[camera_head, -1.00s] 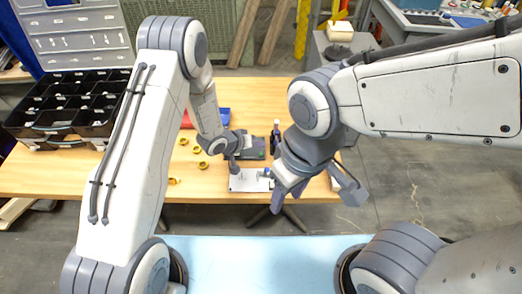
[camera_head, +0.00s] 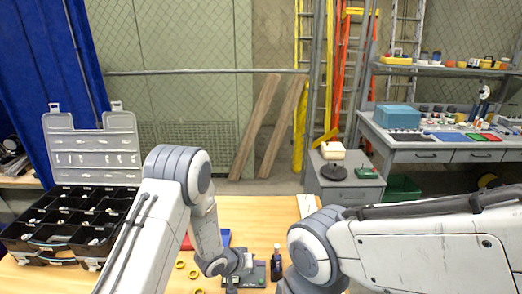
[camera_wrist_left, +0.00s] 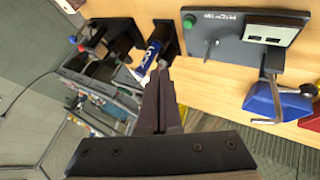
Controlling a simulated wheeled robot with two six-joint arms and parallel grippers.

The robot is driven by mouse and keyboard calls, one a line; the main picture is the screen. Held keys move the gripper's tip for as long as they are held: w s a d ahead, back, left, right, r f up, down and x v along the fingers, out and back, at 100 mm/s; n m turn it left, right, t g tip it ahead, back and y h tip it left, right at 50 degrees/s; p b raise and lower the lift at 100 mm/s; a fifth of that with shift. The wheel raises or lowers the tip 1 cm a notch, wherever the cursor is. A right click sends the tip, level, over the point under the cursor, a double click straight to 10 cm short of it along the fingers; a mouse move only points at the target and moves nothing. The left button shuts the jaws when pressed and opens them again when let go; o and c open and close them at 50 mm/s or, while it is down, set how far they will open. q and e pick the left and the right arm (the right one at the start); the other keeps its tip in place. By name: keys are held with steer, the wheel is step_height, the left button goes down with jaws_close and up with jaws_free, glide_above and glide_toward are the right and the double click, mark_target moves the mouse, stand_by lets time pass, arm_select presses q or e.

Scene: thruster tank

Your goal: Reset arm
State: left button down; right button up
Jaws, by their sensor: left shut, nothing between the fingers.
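My left arm reaches in from the left over the wooden table, and its gripper (camera_head: 234,283) points down near the bottom edge of the head view. In the left wrist view its dark fingers (camera_wrist_left: 160,98) are shut together with nothing between them. A small bottle (camera_head: 275,263) stands just right of this gripper; its blue and white label (camera_wrist_left: 150,55) shows beyond the fingertips in the wrist view. A dark board (camera_head: 257,273) lies by the gripper, and its green button (camera_wrist_left: 189,20) shows in the wrist view. My right arm enters from the right; its gripper is below the frame.
A black compartment case (camera_head: 65,257) with raised lid stands on the table's left. Yellow rings (camera_head: 193,274) lie left of my left gripper. A blue bin (camera_wrist_left: 262,100) is close by the board. Behind are a grey cabinet (camera_head: 345,185), a workbench (camera_head: 440,150) and open floor.

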arm_select(q)
step_height(320, 180, up, 9)
steer(key=s+m+y, duration=0.2)
steer(key=s+y, duration=0.1)
steer(key=s+a+r+m+g, duration=0.1)
steer(key=s+r+g, duration=0.1)
steer(key=s+r, duration=0.3)
steer(key=s+a+r+m+g+y, duration=0.1)
steer(key=s+r, duration=0.4)
steer(key=s, duration=0.9)
steer(key=s+a+r+m+g+y, duration=0.1)
steer(key=s+a+r+m+g, duration=0.1)
steer(key=s+r, duration=0.3)
steer(key=s+g, duration=0.1)
steer(key=s, duration=0.3)
steer(key=shift+s, duration=0.15)
steer(key=shift+a, duration=0.1)
